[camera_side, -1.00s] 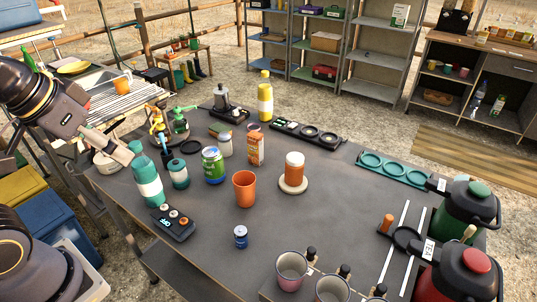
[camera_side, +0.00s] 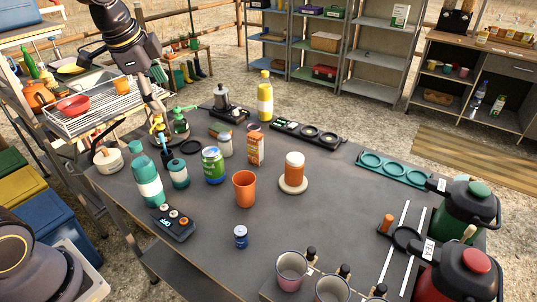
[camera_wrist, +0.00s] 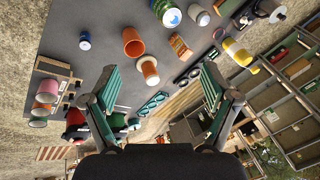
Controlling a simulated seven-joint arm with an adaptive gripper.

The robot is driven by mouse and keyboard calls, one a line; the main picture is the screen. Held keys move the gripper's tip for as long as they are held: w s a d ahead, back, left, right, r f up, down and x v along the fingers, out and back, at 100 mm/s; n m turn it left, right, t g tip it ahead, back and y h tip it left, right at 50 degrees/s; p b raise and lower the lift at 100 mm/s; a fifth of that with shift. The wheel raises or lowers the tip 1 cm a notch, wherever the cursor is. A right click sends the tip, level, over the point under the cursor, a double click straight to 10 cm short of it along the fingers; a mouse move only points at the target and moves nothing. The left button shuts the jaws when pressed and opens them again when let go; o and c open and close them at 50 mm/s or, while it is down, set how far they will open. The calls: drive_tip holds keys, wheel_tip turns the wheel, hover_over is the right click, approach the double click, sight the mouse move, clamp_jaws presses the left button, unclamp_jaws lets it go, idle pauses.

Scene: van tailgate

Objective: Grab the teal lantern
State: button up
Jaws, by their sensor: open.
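No thing is plainly a lantern at this size. A short teal body with a white band (camera_side: 179,174), which could be the lantern, stands upright at the left of the dark table in the side view. A taller teal bottle (camera_side: 146,180) with a white band stands to its left. A green-handled item (camera_side: 180,126) stands behind them. My gripper (camera_side: 153,86) is up and behind these things, apart from them, near the table's far left edge. Its fingers are spread and empty in the wrist view (camera_wrist: 160,92). The short teal body is not clearly visible there.
A green can (camera_side: 213,165), an orange cup (camera_side: 244,188) and an orange carton (camera_side: 256,148) stand to the right of the teal things. A dark control box (camera_side: 173,223) lies in front. A yellow item (camera_side: 157,130) stands behind.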

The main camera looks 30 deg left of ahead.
drive_tip(key=w+a+f+g, duration=0.3)
drive_tip(key=w+a+f, duration=0.4)
drive_tip(key=f, duration=0.4)
drive_tip(key=g, duration=0.1)
hover_over(175, 161)
drive_tip(key=shift+h, duration=0.4)
wheel_tip(175, 161, down, 7)
drive_tip(key=shift+f, duration=0.15)
wheel_tip(175, 161, down, 10)
drive_tip(key=shift+r, duration=0.1)
wheel_tip(175, 161, down, 6)
drive_tip(key=shift+r, duration=0.1)
drive_tip(key=c, duration=1.3)
